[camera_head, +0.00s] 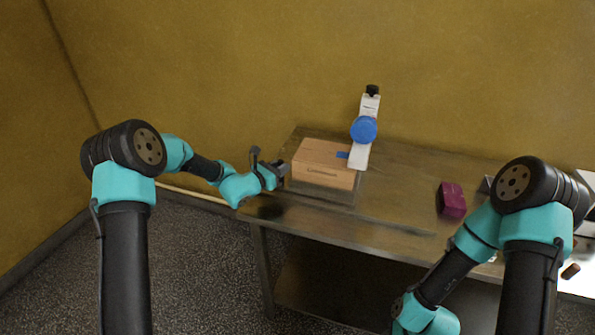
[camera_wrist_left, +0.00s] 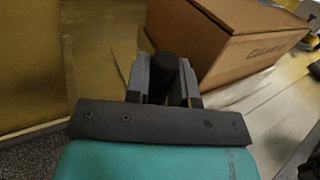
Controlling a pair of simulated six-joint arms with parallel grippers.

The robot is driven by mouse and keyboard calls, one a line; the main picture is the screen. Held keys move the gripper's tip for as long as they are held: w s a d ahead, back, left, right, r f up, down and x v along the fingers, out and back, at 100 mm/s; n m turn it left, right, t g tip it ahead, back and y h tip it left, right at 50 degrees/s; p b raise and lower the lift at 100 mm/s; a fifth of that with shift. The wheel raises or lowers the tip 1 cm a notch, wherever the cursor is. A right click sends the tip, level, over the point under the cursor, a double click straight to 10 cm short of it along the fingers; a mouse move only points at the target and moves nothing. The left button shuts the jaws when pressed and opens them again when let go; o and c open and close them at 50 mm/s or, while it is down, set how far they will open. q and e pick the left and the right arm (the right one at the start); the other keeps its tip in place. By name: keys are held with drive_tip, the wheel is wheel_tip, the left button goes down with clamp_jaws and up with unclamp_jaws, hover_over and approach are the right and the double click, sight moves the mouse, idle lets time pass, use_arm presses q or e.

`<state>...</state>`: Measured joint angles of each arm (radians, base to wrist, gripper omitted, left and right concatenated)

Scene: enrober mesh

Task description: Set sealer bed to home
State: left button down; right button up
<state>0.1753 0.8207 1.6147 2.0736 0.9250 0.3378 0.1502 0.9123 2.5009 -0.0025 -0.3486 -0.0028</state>
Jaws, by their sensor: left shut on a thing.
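My left gripper (camera_head: 281,172) is at the left end of the sealer, beside a brown cardboard box (camera_head: 322,164). In the left wrist view its fingers (camera_wrist_left: 164,82) are shut on a rounded black knob (camera_wrist_left: 163,66). What the knob is fixed to is hidden by the fingers. The box sits on a low grey bed (camera_head: 330,192), and the box also shows at the upper right of the left wrist view (camera_wrist_left: 225,40). Behind the box stands a white upright (camera_head: 369,106) with a blue disc (camera_head: 363,130) and a black top. My right gripper is out of view.
The metal table (camera_head: 395,205) has free room right of the box. A dark magenta block (camera_head: 451,200) stands towards its right side. A small brown piece (camera_head: 571,270) lies on a pale surface at the far right. A yellow wall is close behind the table.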

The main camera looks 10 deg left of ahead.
use_arm(q)
drive_tip(key=a, duration=0.3)
drive_tip(key=w+a, duration=0.1)
drive_tip(key=a, duration=0.2)
drive_tip(key=shift+w, duration=0.1)
drive_tip(key=c, duration=1)
unclamp_jaws()
drive_tip(key=shift+a, duration=0.1)
drive_tip(key=v, duration=1.7)
drive_tip(key=shift+s+a, duration=0.1)
drive_tip(key=shift+s, duration=0.1)
